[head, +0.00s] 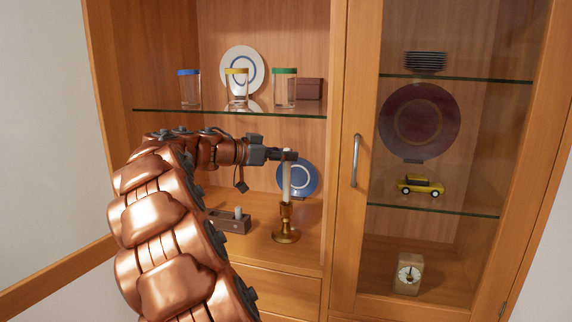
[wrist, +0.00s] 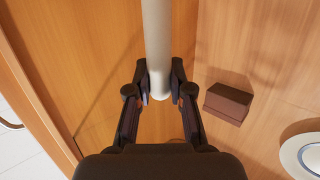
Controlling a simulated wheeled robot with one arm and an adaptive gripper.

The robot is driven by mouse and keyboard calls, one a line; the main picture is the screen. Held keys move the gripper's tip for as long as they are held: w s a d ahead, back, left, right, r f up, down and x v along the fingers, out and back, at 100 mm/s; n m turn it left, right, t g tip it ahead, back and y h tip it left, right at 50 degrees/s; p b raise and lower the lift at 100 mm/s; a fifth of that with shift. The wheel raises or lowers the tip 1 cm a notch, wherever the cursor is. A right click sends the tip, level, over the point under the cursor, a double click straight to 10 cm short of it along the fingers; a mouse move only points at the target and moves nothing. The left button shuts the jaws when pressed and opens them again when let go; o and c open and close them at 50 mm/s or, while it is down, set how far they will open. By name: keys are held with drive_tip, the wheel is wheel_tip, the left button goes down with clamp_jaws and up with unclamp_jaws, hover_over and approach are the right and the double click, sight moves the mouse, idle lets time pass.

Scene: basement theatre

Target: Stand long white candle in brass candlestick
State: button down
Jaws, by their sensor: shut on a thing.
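The long white candle (head: 287,180) is upright in the head view, and its lower end meets the top of the brass candlestick (head: 286,236). I cannot tell how deep it sits in the cup. The candlestick stands upright on the cabinet's lower wooden surface. My gripper (head: 290,155) is shut on the candle near its top end. In the wrist view, the candle (wrist: 157,40) lies between the two fingers of my gripper (wrist: 160,85), with one end just past the fingertips. The candlestick does not show in the wrist view.
A blue plate (head: 307,180) stands close behind the candle. A dark holder with a pale stub (head: 230,221) is left of the candlestick. The glass shelf (head: 215,113) above carries jars and a brown box (head: 309,89). A closed glass door (head: 440,140) is right.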

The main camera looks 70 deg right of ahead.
drive_tip(key=shift+f+p, duration=0.7)
drive_tip(key=shift+f, duration=1.1)
drive_tip(key=shift+f, duration=0.15)
drive_tip(key=c, duration=1.1)
unclamp_jaws()
drive_tip(key=shift+o, duration=0.2)
drive_tip(key=shift+r, duration=0.2)
drive_tip(key=shift+w+a, duration=0.2)
drive_tip(key=shift+w, duration=0.05)
drive_tip(key=b+v, duration=0.4)
drive_tip(key=v, duration=0.7)
drive_tip(key=shift+a, duration=0.2)
